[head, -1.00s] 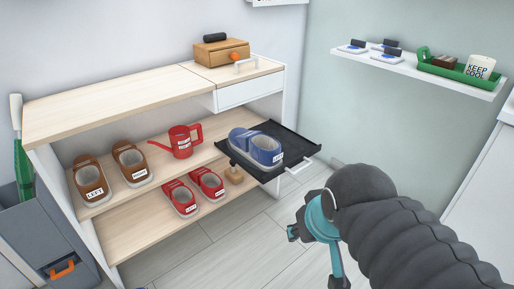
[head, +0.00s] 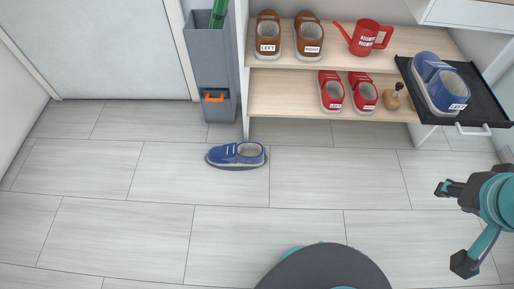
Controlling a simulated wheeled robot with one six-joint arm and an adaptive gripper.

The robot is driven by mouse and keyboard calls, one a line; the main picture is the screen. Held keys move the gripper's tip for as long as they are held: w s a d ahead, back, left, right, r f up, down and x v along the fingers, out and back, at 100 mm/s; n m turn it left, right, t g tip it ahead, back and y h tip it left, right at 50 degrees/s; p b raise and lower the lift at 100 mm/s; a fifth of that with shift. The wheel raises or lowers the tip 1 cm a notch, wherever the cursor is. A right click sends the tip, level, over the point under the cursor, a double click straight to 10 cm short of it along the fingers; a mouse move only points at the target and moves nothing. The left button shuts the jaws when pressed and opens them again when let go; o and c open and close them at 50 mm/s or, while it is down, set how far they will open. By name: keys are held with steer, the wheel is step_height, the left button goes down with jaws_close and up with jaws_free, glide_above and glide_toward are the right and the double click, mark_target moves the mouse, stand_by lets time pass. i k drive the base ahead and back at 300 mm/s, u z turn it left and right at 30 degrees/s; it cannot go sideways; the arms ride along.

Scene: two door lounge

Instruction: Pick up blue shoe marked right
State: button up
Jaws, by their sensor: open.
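A blue shoe (head: 237,155) lies alone on the floor, sole down, left of the shelf's front corner; I see no label on it. Another blue shoe (head: 428,72) stands on the black pull-out tray (head: 485,98) at the right of the shelf. My gripper (head: 456,226) is open and empty at the right edge of the head view, over the floor in front of the tray, apart from both shoes.
Brown shoes (head: 309,42) and a red watering can (head: 367,36) stand on the upper shelf, red shoes (head: 364,94) and a wooden stamp-like thing (head: 393,97) below. A grey bin (head: 208,60) with an orange handle stands left of the shelf. The surrounding floor (head: 120,220) is clear.

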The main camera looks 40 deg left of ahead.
mark_target(236, 154)
steer(key=z, duration=0.3)
steer(key=k, duration=0.25)
steer(key=u, duration=1.9)
steer(key=k, duration=0.5)
steer(key=z, duration=0.35)
steer(key=i, duration=1.2)
steer(key=u, duration=0.95)
